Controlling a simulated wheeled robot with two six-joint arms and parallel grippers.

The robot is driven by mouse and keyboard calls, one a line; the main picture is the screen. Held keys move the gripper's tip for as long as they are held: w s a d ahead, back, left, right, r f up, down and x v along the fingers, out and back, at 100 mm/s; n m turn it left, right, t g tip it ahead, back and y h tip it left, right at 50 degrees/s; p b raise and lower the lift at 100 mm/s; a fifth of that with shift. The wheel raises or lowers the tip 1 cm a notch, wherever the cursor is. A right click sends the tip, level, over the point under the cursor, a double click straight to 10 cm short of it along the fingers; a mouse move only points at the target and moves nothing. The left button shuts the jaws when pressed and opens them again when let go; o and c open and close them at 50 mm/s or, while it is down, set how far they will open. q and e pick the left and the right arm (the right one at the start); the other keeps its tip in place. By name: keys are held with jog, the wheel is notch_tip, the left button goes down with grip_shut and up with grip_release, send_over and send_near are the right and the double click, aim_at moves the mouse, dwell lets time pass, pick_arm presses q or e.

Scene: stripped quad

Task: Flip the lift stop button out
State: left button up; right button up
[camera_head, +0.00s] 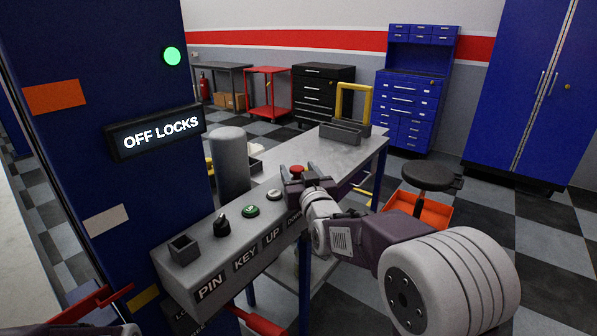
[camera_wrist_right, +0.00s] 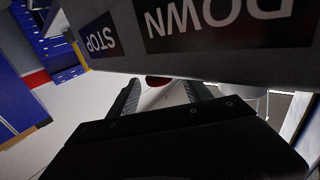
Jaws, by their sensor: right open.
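The red stop button (camera_head: 297,170) is at the far right end of the grey control box (camera_head: 215,255), past the DOWN label. My right gripper (camera_head: 299,176) is at that end, with its open fingers around or beside the button; the gripper hides part of it. In the right wrist view the picture is upside down: a red cap (camera_wrist_right: 157,80) shows between the two fingers of my right gripper (camera_wrist_right: 162,92), partly hidden by the box edge. Contact cannot be told. The STOP label (camera_wrist_right: 100,43) shows on the box face there. My left gripper is not seen.
The box also carries a white button (camera_head: 274,194), a green button (camera_head: 250,210), a black key switch (camera_head: 221,226) and a square socket (camera_head: 183,249). A grey cylinder (camera_head: 230,163) stands behind them. A blue post with an OFF LOCKS display (camera_head: 158,133) rises at left.

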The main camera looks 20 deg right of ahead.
jog(key=s, duration=0.9)
